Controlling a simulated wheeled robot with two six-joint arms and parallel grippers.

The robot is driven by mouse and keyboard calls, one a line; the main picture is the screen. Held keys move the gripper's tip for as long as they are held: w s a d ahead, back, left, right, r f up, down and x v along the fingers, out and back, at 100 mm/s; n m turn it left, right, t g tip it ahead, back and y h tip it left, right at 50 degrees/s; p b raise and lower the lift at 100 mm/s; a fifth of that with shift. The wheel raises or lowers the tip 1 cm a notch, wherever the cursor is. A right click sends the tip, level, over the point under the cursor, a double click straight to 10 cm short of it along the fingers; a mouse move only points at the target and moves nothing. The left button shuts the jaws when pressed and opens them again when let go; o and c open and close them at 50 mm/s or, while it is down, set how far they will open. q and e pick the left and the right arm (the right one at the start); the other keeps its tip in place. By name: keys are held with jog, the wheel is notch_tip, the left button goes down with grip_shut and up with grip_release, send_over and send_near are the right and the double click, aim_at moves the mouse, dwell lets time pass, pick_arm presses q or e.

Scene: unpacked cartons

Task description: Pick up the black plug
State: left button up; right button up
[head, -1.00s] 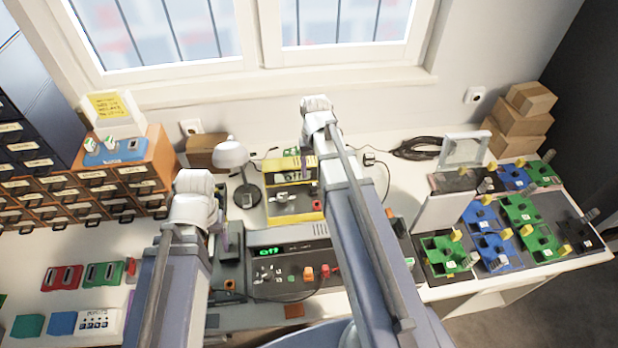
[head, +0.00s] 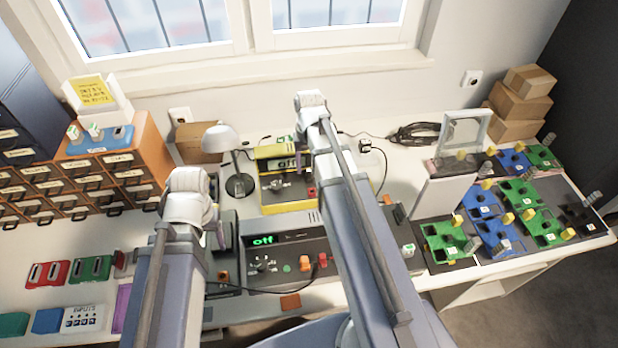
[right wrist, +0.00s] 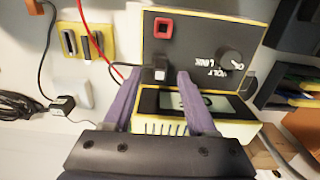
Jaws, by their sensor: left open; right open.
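In the right wrist view, a small black plug (right wrist: 160,68) with a pale top sits on the face of a yellow-edged black meter (right wrist: 205,50), with a dark cable beside it. My right gripper (right wrist: 153,78) is open, its two purple fingers on either side of the plug; I cannot tell if they touch it. The meter also shows in the head view (head: 285,187), where my right arm hides the plug. My left gripper (head: 221,236) is open over the bench at the left of the grey power unit (head: 285,245), its fingers mostly hidden by its arm.
A desk lamp (head: 238,180) stands left of the meter. Orange drawers (head: 110,175) are at the left; trays of green and blue parts (head: 490,225) and cartons (head: 520,105) are at the right.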

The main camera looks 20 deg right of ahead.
aim_at(309, 170)
pick_arm(q)
notch_tip(309, 170, down, 3)
jog(key=shift+f+b, duration=0.1)
jog(key=shift+b, duration=0.95)
pick_arm(e)
notch_tip(309, 170, down, 3)
jog(key=shift+f, duration=0.1)
grip_shut()
